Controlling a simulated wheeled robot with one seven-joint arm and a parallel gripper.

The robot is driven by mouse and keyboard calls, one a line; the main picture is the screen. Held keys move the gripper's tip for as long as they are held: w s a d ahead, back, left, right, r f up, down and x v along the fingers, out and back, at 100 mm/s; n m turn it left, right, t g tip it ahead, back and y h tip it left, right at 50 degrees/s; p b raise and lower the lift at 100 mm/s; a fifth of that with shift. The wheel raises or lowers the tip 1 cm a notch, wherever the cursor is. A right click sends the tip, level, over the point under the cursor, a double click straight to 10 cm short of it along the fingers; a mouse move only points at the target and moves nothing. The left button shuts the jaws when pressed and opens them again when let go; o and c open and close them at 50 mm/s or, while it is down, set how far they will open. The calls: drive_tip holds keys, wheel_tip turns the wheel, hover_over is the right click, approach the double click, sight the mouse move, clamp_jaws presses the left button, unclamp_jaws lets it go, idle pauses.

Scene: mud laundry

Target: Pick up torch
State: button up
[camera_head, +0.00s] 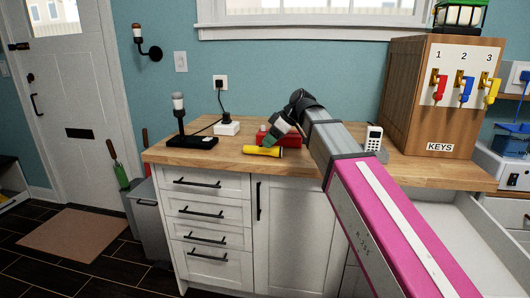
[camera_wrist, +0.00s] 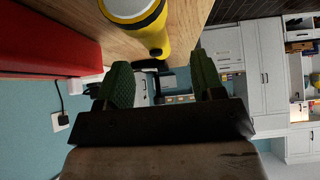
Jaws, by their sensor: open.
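The torch (camera_head: 262,151) is yellow with a dark band and lies on its side on the wooden counter, near the front edge. In the wrist view the torch (camera_wrist: 140,22) shows large at the top, with one end reaching toward the space between the fingers. My gripper (camera_head: 271,138) is just above and behind the torch in the head view. Its two green-padded fingers are spread in the wrist view (camera_wrist: 160,75), with nothing held between them. I cannot tell whether a finger touches the torch.
A red box (camera_head: 285,137) lies close behind the torch and shows at left in the wrist view (camera_wrist: 50,42). A black lamp (camera_head: 190,141), white plug box (camera_head: 227,128), phone (camera_head: 373,139) and wooden key cabinet (camera_head: 400,90) stand on the counter (camera_head: 215,155). A drawer (camera_head: 440,225) is open at right.

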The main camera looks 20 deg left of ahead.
sight(263, 147)
drive_tip(key=shift+w+x, duration=0.15)
drive_tip(key=shift+x, duration=1.15)
drive_tip(key=shift+w+x, duration=0.15)
drive_tip(key=shift+x, duration=1.2)
drive_tip(key=shift+d, duration=0.1)
drive_tip(key=c, duration=1.1)
